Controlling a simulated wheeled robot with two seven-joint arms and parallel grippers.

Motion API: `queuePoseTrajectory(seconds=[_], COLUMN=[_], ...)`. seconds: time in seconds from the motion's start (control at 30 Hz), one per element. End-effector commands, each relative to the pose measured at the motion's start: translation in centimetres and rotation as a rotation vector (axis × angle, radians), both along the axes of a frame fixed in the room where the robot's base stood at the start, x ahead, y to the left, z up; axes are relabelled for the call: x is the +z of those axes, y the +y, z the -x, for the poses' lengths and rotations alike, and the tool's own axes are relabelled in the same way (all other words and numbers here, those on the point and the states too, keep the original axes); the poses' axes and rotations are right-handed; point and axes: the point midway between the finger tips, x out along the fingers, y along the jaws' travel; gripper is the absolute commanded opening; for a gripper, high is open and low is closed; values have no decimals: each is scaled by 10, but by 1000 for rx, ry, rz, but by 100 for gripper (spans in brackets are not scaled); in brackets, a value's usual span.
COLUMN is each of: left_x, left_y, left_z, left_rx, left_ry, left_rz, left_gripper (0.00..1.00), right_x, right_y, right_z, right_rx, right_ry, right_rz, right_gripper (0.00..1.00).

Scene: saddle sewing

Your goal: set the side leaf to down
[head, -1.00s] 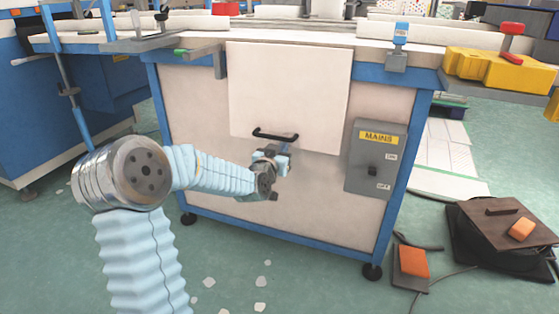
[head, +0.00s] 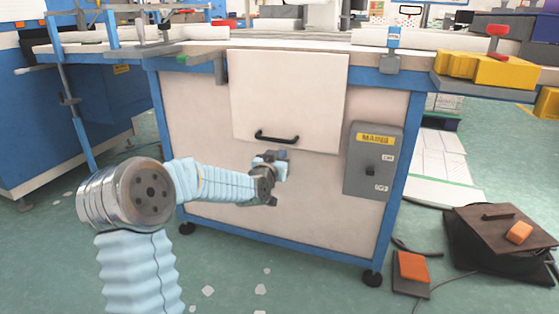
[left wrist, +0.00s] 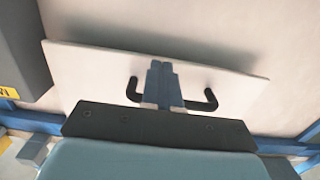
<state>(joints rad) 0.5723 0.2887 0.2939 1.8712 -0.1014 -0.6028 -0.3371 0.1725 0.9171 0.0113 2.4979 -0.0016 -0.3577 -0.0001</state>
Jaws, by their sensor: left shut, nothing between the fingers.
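The side leaf (head: 288,95) is a plain cream panel. In the head view it hangs down along the side of the blue-framed sewing bench (head: 190,120), its lower edge close to the bench's cream side panel. A black bar handle (head: 277,137) sits near its lower edge. My left gripper (head: 281,155) is shut and empty, just below the handle. In the left wrist view the shut fingers (left wrist: 164,82) overlap the middle of the handle (left wrist: 209,99), in front of the leaf (left wrist: 90,75). Whether they touch it is unclear. My right gripper is out of view.
A grey MAINS box (head: 374,160) is fixed to the bench right of the leaf. A yellow block (head: 484,70) rests at the bench's right. A brown-topped pedal unit (head: 505,228) and an orange pad (head: 411,266) lie on the floor. Floor left of the bench is mostly clear.

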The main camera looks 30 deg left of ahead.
Motion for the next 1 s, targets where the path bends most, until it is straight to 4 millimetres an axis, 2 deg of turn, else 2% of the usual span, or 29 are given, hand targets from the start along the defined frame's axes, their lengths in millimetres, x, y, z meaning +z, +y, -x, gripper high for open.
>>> queuePoseTrajectory(seconds=[0.07, 0.63, 0.8, 1.0], left_x=[-1, 1, 0, -5], left_y=[-1, -20, -23, -25], left_z=[0, 86, 97, 97], left_rx=[-2, -1, -2, -7], left_ry=[-1, 2, 1, 11], left_rz=[-1, -3, -2, 7], left_gripper=[0, 0, 0, 0], right_x=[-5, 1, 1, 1], right_y=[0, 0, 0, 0], right_z=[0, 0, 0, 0], right_rx=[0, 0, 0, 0], right_ry=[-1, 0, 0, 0], right_rz=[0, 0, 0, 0], right_gripper=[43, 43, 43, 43])
